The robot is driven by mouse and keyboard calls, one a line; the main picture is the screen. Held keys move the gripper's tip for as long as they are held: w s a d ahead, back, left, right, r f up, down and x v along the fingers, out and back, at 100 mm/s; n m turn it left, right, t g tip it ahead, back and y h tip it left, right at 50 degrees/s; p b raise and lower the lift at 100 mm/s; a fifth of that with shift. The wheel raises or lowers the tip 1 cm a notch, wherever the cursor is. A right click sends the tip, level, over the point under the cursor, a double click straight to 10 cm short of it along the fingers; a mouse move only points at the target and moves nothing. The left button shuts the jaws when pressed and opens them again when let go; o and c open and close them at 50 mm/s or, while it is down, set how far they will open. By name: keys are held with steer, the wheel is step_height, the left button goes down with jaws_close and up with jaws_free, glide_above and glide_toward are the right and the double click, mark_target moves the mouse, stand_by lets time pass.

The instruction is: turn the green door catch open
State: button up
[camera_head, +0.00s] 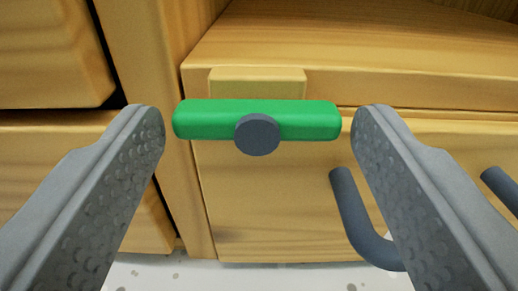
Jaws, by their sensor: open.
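The green door catch (205,120) is a rounded bar lying level across the picture, with a grey round pivot (257,134) at its middle. It sits in front of a small wooden block (258,82) at the top of a wooden door (265,205). My gripper (258,130) is open, with one grey finger off each end of the bar. The left fingertip is close to the left end and the right fingertip is close to the right end. I cannot tell whether either touches it.
A dark grey bent handle (350,215) is on the door, partly behind my right finger. Another grey handle (500,188) shows at the right edge. Wooden fronts (50,55) stand at the left, and a wooden shelf (400,60) is above. Pale speckled floor (250,277) shows below.

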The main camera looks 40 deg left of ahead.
steer(key=v, duration=1.7)
steer(key=shift+s+d, duration=0.1)
